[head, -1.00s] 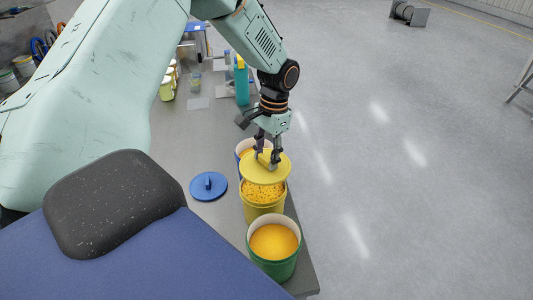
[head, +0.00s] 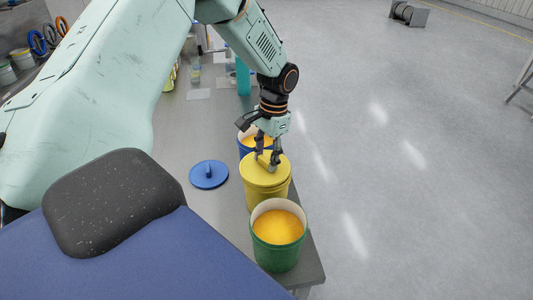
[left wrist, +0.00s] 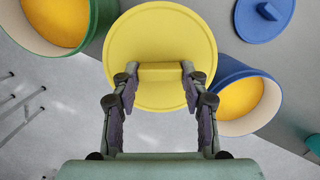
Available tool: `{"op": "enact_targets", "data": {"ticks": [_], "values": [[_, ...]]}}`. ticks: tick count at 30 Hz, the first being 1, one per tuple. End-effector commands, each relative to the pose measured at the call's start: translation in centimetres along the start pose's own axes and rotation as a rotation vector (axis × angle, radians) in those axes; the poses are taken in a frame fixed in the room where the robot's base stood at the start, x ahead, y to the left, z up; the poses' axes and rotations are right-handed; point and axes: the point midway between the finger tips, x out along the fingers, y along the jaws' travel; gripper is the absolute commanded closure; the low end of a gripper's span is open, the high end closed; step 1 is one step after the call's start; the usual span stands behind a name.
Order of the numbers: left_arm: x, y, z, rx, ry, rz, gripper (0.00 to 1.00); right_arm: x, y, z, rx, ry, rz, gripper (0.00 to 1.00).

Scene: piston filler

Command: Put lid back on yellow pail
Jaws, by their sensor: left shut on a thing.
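The yellow lid (head: 257,172) sits over the mouth of the yellow pail (head: 264,196) in the head view, and looks level and close against the rim. Whether it is fully seated I cannot tell. My left gripper (head: 268,163) is shut on the lid's bar handle from above. In the left wrist view the lid (left wrist: 160,35) lies flat across the picture, with its handle (left wrist: 160,72) between the two fingers (left wrist: 160,85). The lid hides the pail there. My right gripper is not in view.
A green pail (head: 277,252) with orange contents stands open in front, near the table's edge. A blue pail (head: 243,150) with orange contents stands open behind. A blue lid (head: 209,174) lies on the grey table (head: 205,130) to the left. Open floor lies right.

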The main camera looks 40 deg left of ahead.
Motion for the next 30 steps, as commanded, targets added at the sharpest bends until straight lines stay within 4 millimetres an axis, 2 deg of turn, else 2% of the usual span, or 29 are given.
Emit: {"op": "enact_targets", "data": {"ticks": [30], "values": [[0.23,-0.11,-0.03,0.000,-0.001,0.000,0.87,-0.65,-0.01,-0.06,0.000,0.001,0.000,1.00]]}}
